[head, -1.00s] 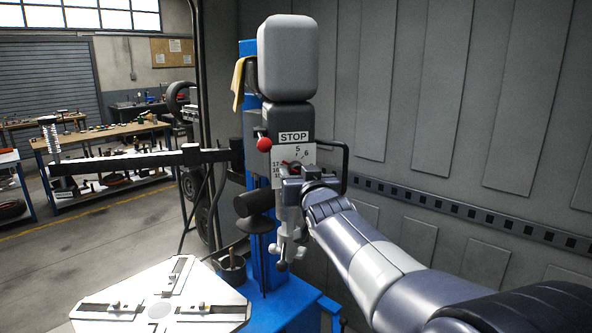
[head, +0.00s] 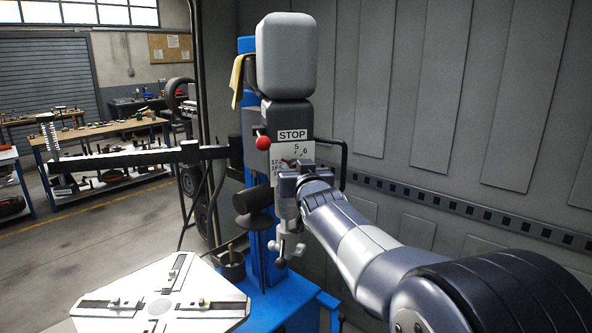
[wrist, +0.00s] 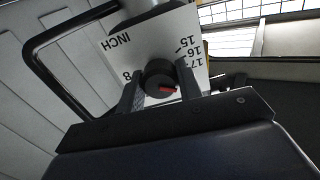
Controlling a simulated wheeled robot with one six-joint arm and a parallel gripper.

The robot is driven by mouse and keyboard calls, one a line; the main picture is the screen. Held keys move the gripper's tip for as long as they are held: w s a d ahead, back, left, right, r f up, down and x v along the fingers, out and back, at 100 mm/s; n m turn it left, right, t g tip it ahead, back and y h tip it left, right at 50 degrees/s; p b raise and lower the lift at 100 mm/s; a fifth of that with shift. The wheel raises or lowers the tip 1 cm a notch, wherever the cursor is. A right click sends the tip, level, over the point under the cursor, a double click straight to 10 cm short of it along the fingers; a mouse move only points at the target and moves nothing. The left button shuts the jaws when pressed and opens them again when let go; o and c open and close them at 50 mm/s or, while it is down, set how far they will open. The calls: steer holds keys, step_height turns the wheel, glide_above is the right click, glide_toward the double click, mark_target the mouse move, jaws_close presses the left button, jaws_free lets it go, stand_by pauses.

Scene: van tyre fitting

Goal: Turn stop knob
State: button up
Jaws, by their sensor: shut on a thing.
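The stop knob (wrist: 158,80) is a dark round knob with a red mark on its face, in front of a white scale plate (wrist: 118,48) in the wrist view. The plate reads INCH, with 8 on one side and 15, 16, 17 on the other. The red mark lies to the lower right of the knob's middle. My gripper (wrist: 160,86) is shut on the knob, one finger on each side. In the head view my gripper (head: 297,172) is at the plate (head: 303,151) below the STOP sign (head: 292,135) and mostly hides the knob.
A red ball handle (head: 263,143) is just left of the plate. A black bent bar (head: 345,165) is close on the right. A long dark arm (head: 130,158) reaches left above the white turntable (head: 160,285). Grey wall panels stand at the right.

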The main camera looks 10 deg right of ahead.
steer(key=c, duration=0.3)
steer(key=shift+f+n+b, duration=0.2)
steer(key=shift+n+b, duration=0.5)
steer(key=shift+b, duration=0.15)
steer(key=shift+r+n+b, duration=0.15)
steer(key=shift+n+b, duration=0.15)
steer(key=shift+n, duration=0.8)
steer(key=o, duration=1)
steer(key=shift+s, duration=0.1)
steer(key=s, duration=1)
steer(key=shift+s+d, duration=0.15)
steer(key=shift+s, duration=0.2)
steer(key=shift+w, duration=0.1)
